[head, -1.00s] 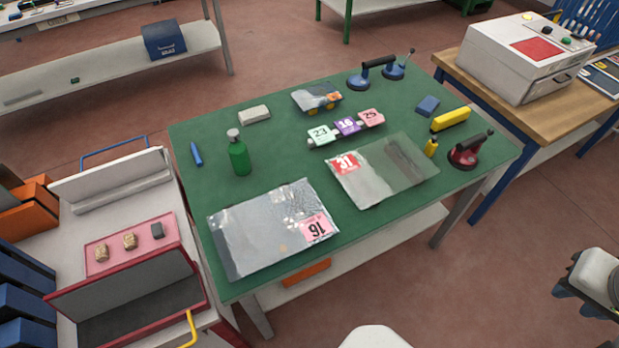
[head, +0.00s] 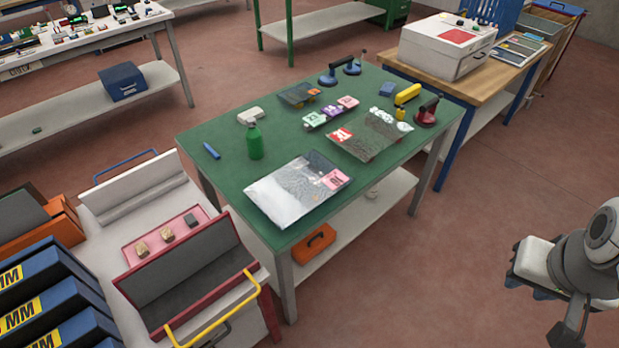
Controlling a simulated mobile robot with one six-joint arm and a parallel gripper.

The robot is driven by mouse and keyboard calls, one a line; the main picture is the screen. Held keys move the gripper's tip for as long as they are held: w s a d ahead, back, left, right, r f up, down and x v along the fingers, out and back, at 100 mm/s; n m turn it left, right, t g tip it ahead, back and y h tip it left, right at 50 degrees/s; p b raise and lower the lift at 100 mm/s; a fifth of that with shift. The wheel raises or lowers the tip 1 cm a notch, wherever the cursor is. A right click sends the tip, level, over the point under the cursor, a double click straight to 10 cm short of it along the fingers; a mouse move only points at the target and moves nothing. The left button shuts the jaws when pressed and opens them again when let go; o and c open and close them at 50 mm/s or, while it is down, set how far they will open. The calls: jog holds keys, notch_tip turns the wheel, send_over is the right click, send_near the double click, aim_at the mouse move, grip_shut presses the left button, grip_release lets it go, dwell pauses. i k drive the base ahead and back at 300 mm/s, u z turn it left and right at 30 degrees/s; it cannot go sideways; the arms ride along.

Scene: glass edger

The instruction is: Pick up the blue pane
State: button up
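No pane looks clearly blue. A clear, greyish pane with a pink "16" tag (head: 290,192) lies flat near the front of the green table (head: 225,175). A second see-through pane with a red tag (head: 375,143) lies behind it to the right. A small, dark, bluish glass piece (head: 297,95) with orange parts beside it lies near the far edge. Part of my arm shows at the lower right, well away from the table. Its end is partly cut off by the frame, and I cannot make out the fingertips. No pane is seen held.
A green bottle (head: 255,142), suction lifters (head: 428,112), a yellow tool (head: 407,95) and numbered tags (head: 332,111) stand on the table. A cart with a red-framed box (head: 185,275) is at left front. A white machine (head: 447,45) is at far right. Floor at right is clear.

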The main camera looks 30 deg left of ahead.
aim_at(288, 195)
jog(key=k, duration=1.3)
jog(key=u, duration=0.6)
jog(key=i, duration=1.5)
jog(key=u, duration=0.05)
